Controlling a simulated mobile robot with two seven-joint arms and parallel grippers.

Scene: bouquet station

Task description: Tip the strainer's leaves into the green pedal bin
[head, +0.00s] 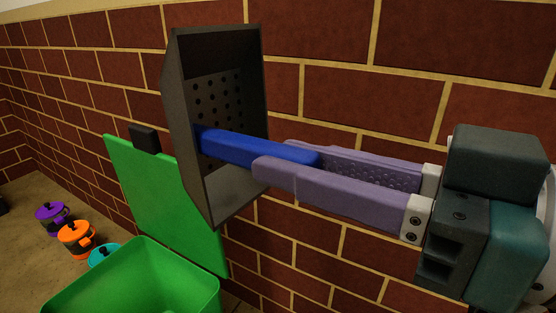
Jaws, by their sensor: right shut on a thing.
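The strainer (217,35) is a dark grey box with a perforated face and a blue handle (235,148). It is tilted onto its side, its open face turned toward me and the right. My right gripper (285,160) has purple fingers and is shut on the blue handle. No leaves show in the part of the strainer I can see. The green pedal bin (140,288) is below and left of the strainer, cut by the bottom edge. Its green lid (150,200) stands raised behind it. The strainer partly covers the lid. My left gripper is not in view.
A brick wall (330,40) runs close behind the strainer and bin. On the floor at the left stand a purple pot (52,216), an orange pot (76,239) and a teal pot (103,256). Bare floor (25,265) lies in front of them.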

